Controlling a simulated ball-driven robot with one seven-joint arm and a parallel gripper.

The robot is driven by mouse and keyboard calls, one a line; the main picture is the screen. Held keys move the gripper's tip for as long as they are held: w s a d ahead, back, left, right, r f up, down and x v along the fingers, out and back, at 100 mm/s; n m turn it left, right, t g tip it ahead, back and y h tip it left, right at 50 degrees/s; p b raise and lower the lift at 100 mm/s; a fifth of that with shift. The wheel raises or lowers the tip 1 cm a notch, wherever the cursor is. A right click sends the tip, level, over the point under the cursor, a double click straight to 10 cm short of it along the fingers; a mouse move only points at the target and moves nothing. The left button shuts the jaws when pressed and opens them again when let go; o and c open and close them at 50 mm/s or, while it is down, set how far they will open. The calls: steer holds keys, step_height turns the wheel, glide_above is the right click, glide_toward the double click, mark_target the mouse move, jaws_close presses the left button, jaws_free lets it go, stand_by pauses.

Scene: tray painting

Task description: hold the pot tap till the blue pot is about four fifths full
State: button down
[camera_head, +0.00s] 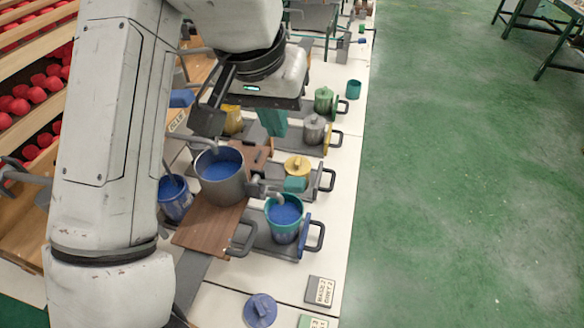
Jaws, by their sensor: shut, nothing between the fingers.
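The blue pot (284,232) is a teal-rimmed pot with a handle, standing upright on a grey stand. Blue paint (287,213) shows inside, its surface below the rim; the exact level is hard to tell. A grey spout hangs over its mouth. Whether paint is flowing cannot be told.
A blue can (174,200) stands left of the vessel. A yellow-lidded pot (298,167), grey pot (314,130) and green pot (323,98) line the white table. A blue lid (260,310) and label card (320,291) lie in front.

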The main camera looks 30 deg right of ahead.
glide_toward(295, 180)
steer(key=x, duration=0.5)
steer(key=shift+w, duration=0.15)
steer(key=shift+d+f, duration=0.15)
steer(key=shift+f, duration=0.4)
